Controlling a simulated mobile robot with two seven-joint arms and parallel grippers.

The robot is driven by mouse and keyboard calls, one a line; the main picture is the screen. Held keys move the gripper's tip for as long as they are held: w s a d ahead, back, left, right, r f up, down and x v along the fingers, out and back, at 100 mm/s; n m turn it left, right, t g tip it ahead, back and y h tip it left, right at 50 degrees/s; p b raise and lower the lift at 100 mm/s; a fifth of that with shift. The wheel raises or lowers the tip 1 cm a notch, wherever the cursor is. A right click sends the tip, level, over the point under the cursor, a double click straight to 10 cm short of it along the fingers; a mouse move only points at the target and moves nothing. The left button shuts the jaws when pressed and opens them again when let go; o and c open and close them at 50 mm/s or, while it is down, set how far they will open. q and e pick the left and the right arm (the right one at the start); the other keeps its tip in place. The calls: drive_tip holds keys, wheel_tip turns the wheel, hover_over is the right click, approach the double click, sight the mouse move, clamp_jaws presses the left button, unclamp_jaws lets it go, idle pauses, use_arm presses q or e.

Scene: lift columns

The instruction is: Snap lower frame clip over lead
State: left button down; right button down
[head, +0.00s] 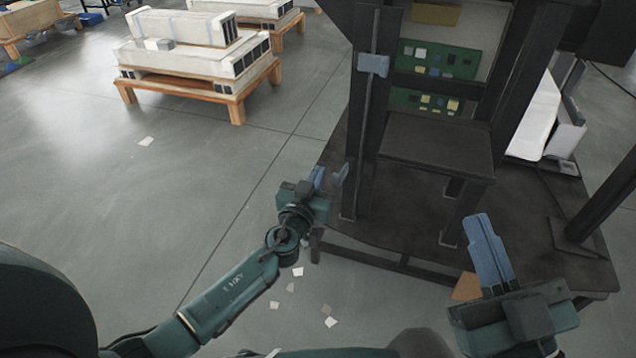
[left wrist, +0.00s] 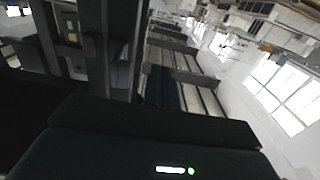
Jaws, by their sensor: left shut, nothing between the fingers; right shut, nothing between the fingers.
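A dark frame post (head: 365,130) stands on a black base. A blue upper clip (head: 373,65) sits high on it, and a thin dark lead (head: 375,30) appears to run down the post there. A small curved blue piece (head: 341,174), apparently the lower clip, is at the post's lower left side; whether the lead lies in it is unclear. My left gripper (head: 318,177) is shut and empty, just left of this piece; contact cannot be told. My right gripper (head: 485,248) is shut and empty above the base's front right. The left wrist view shows dark posts (left wrist: 111,50).
A black shelf (head: 437,148) juts from the frame below green circuit boards (head: 438,60). Another dark post (head: 600,200) stands at the right. Pallets with white blocks (head: 190,60) stand at the back left. The floor to the left is mostly clear, with several paper scraps (head: 330,322).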

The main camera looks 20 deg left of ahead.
use_arm(q)
drive_tip(key=shift+w, duration=0.25)
drive_tip(key=shift+d, duration=0.15)
